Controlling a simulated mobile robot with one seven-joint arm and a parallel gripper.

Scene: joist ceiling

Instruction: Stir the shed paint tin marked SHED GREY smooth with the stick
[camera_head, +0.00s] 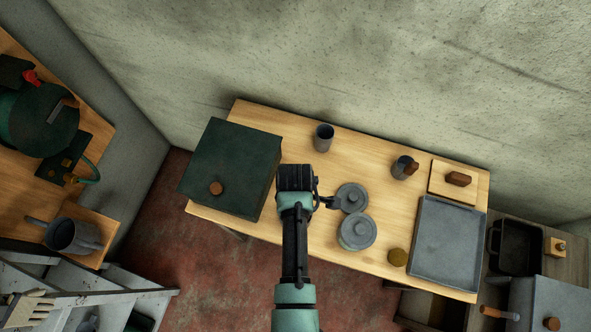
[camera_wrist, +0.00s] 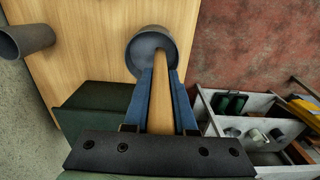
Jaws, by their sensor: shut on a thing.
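My gripper (camera_wrist: 162,90) is shut on a pale wooden stick (camera_wrist: 161,100), which runs between its blue fingers in the wrist view. The stick's far end reaches the mouth of a round grey open tin (camera_wrist: 136,55); whether it touches the inside I cannot tell. In the head view my gripper (camera_head: 318,200) is over the middle of the wooden table (camera_head: 290,238), and the stick cannot be made out. Two round grey things with raised centres, one farther back (camera_head: 352,197) and one nearer (camera_head: 357,231), stand just right of it. No SHED GREY marking is readable.
A dark green box (camera_head: 235,160) stands left of my gripper. A grey cup (camera_head: 323,139) is behind it, and another cup (camera_head: 402,167) holds something brown.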

